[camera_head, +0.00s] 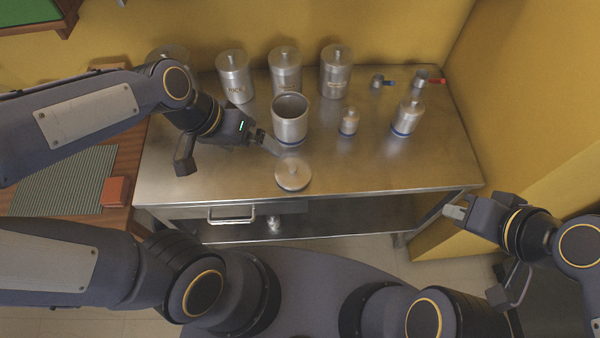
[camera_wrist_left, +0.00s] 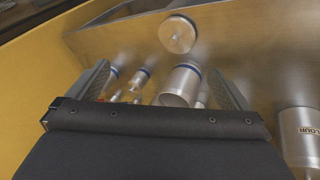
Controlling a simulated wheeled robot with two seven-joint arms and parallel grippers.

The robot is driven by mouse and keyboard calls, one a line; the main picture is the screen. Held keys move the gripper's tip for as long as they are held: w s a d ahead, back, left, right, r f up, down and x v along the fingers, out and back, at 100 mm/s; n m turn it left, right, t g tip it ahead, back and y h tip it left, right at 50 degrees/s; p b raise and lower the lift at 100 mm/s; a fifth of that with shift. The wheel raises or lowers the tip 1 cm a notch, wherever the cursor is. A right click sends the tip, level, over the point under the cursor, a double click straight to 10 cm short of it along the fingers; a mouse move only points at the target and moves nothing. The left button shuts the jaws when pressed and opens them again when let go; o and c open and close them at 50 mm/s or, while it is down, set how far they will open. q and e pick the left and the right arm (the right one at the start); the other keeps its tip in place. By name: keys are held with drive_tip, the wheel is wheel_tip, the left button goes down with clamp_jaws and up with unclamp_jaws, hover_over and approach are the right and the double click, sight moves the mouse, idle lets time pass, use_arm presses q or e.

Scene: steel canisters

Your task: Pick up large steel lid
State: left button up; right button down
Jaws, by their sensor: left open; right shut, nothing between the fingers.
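The large steel lid (camera_head: 293,174) is a round disc with a small knob on top. It lies on the steel table near its front edge, in front of the open steel canister (camera_head: 290,120). In the left wrist view the lid (camera_wrist_left: 178,35) is at the top centre, beyond the fingers, with the open canister (camera_wrist_left: 182,84) nearer. My left gripper (camera_head: 268,143) is open and empty, left of the open canister and behind and left of the lid. My right gripper (camera_head: 455,212) is shut and empty, off the table's right front corner.
Several lidded canisters (camera_head: 285,72) stand along the back of the steel table (camera_head: 210,175). A small canister (camera_head: 348,122) and a medium one (camera_head: 407,118) stand to the right. Measuring cups (camera_head: 420,78) lie at the back right. The front left of the table is clear.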

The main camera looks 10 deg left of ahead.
use_arm(q)
drive_tip(key=w+d+f+m+g+y, duration=0.1)
drive_tip(key=w+d+f+m+g, duration=0.1)
drive_tip(key=w+d+f, duration=0.35)
drive_tip(key=m+y+b, duration=0.2)
drive_tip(key=m+y, duration=0.1)
drive_tip(key=y, duration=0.1)
hover_over(293, 167)
drive_tip(key=f, duration=0.8)
drive_tip(key=shift+s+f, duration=0.3)
drive_tip(key=shift+s, duration=0.05)
drive_tip(key=shift+w+d+f, duration=0.1)
drive_tip(key=shift+w+f, duration=0.05)
drive_tip(key=shift+f, duration=0.55)
wheel_tip(293, 167, down, 7)
drive_tip(key=shift+w+p, duration=0.15)
drive_tip(key=shift+p, duration=0.4)
drive_tip(key=shift+c, duration=0.3)
drive_tip(key=c, duration=0.6)
drive_tip(key=shift+r, duration=0.1)
